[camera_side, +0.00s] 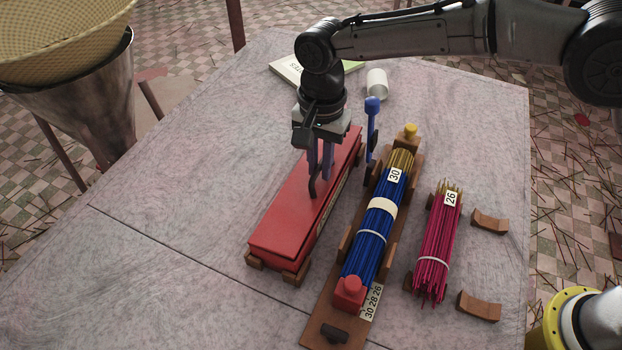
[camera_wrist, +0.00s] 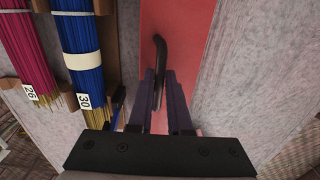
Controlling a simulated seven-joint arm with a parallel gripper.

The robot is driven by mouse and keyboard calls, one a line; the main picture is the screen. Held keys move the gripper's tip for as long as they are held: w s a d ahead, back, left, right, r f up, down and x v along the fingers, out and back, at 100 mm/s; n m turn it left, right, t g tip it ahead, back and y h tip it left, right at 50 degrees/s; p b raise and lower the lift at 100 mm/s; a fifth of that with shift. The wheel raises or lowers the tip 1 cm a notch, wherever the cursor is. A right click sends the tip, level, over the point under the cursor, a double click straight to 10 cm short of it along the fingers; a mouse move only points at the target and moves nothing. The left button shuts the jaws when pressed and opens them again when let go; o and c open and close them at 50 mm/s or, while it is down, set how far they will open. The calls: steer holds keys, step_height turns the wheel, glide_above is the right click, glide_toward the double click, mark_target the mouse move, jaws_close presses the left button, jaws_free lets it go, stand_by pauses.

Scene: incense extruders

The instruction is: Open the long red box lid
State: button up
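The long red box (camera_side: 298,212) lies on the table, its red lid shut on top. A dark curved handle (camera_side: 315,188) stands on the lid; it also shows in the wrist view (camera_wrist: 160,50). My gripper (camera_side: 320,172) points down over the lid with its purple fingers parted. In the wrist view its fingertips (camera_wrist: 160,75) are on either side of the handle's near part. Contact with the handle cannot be made out. The red lid (camera_wrist: 185,45) fills the middle of the wrist view.
Right of the box, a wooden rack (camera_side: 322,318) holds blue incense sticks (camera_side: 365,258). A pink bundle (camera_side: 435,250) lies farther right, near empty wooden cradles (camera_side: 479,306). A blue upright tool (camera_side: 372,115), white cup (camera_side: 377,84) and book (camera_side: 290,70) are behind. Left of the box is clear.

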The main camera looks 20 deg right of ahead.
mark_target(298, 174)
steer(key=shift+w+a+r, duration=0.1)
steer(key=shift+w+a, duration=0.05)
steer(key=shift+w+a+r, duration=0.3)
steer(key=shift+a+r, duration=0.05)
steer(key=shift+r, duration=0.1)
stand_by(0.3)
steer(key=shift+w+a+r, duration=0.1)
steer(key=shift+w, duration=0.05)
steer(key=shift+w+a+r, duration=0.3)
steer(key=shift+w+a, duration=0.05)
steer(key=shift+a, duration=0.05)
stand_by(0.3)
steer(key=shift+w, duration=0.1)
steer(key=shift+w+a+r, duration=0.25)
steer(key=shift+w+a, duration=0.2)
steer(key=shift+a, duration=0.1)
stand_by(0.3)
